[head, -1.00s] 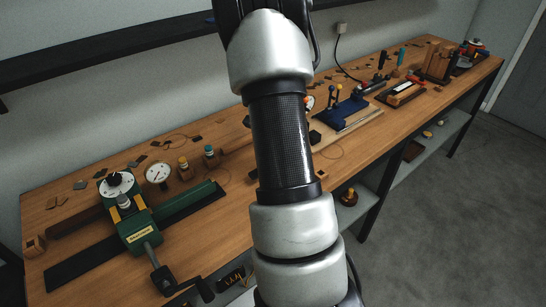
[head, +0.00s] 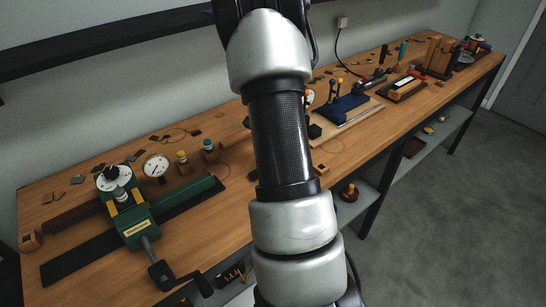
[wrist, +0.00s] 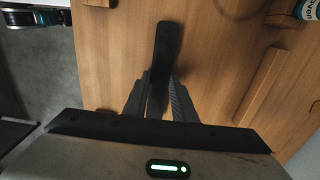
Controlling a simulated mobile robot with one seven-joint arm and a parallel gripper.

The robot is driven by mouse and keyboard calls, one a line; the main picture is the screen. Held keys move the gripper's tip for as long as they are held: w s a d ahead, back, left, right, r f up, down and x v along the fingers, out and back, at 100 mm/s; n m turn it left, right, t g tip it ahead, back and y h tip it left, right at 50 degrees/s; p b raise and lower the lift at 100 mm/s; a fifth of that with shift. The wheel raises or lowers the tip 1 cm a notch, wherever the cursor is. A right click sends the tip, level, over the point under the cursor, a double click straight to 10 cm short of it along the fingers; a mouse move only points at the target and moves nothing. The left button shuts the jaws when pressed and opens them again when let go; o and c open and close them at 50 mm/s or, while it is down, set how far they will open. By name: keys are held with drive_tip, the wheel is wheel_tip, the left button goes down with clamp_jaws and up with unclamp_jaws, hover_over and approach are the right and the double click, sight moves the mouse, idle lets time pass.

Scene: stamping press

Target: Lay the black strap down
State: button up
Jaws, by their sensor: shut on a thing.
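The black strap (wrist: 162,48) shows in the wrist view as a flat dark strip with a rounded far end. My gripper (wrist: 160,82) is shut on it, with one finger on each side. The strap points away from me over the wooden bench top (wrist: 215,70). I cannot tell whether its underside touches the wood. In the head view my own arm stands in front of the gripper and the strap, so both are hidden there.
In the wrist view, a wooden strip (wrist: 262,85) lies right of the strap and a labelled can (wrist: 308,8) stands top right. The bench edge is at left. The head view shows a green device (head: 135,222), a dial gauge (head: 156,166) and a blue fixture (head: 342,108).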

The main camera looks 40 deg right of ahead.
drive_tip(key=shift+f+b, duration=0.45)
drive_tip(key=shift+f, duration=0.25)
drive_tip(key=shift+s+a+f, duration=0.1)
drive_tip(key=shift+s+f, duration=0.1)
drive_tip(key=shift+f, duration=0.15)
drive_tip(key=o, duration=1.1)
drive_tip(key=shift+f, duration=0.1)
drive_tip(key=shift+c, duration=0.2)
drive_tip(key=shift+s, duration=0.1)
wheel_tip(320, 180, up, 19)
drive_tip(key=p, duration=0.1)
drive_tip(key=shift+w+f, duration=0.2)
drive_tip(key=shift+w, duration=0.25)
